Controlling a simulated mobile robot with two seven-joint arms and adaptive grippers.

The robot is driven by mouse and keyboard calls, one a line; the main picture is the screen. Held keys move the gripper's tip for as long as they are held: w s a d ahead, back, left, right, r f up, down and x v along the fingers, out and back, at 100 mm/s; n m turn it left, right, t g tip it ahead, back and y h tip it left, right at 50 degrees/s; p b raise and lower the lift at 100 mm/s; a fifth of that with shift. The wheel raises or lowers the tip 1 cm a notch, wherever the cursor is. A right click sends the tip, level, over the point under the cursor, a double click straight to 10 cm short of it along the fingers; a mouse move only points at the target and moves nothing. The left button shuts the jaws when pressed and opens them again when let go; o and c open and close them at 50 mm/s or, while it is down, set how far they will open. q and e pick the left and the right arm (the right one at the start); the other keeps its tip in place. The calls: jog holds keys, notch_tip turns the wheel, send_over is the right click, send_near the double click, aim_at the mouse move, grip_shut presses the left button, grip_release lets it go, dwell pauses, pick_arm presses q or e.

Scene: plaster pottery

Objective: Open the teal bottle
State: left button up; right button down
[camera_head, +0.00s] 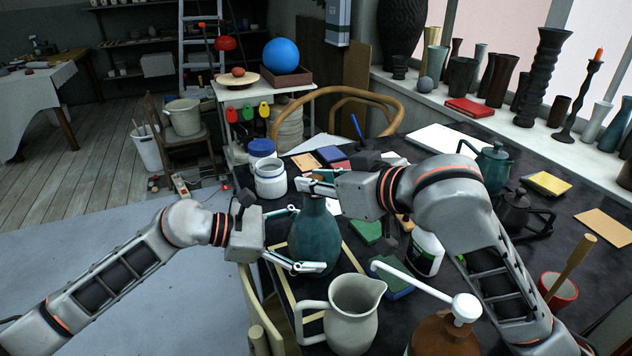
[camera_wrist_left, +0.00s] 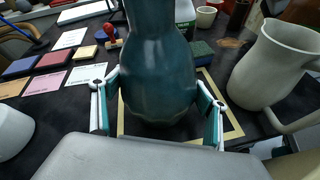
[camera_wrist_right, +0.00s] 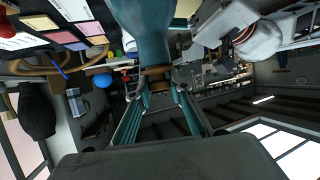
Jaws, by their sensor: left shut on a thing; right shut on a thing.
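The teal bottle (camera_head: 315,238) stands upright on the dark table; its body fills the middle of the left wrist view (camera_wrist_left: 158,70). My left gripper (camera_head: 305,240) is shut around the bottle's lower body, one finger on each side. My right gripper (camera_head: 316,186) is at the bottle's top. In the right wrist view, which is upside down, its fingers are shut on a brown stopper (camera_wrist_right: 156,77) at the bottle's mouth. The stopper lines up with the neck; I cannot tell how deep it sits.
A grey pitcher (camera_head: 350,312) stands close in front of the bottle. A white jar (camera_head: 270,180) is behind it to the left. A white-and-green container (camera_head: 426,254) and a brown bottle with a white pump (camera_head: 436,334) stand to the right. Flat coloured blocks lie between.

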pick_arm(q)
jog(key=shift+f, duration=0.1)
pick_arm(e)
jog(key=shift+r, duration=0.7)
jog(key=shift+r, duration=0.2)
jog(key=shift+r, duration=1.95)
pick_arm(q)
jog(key=o, duration=1.7)
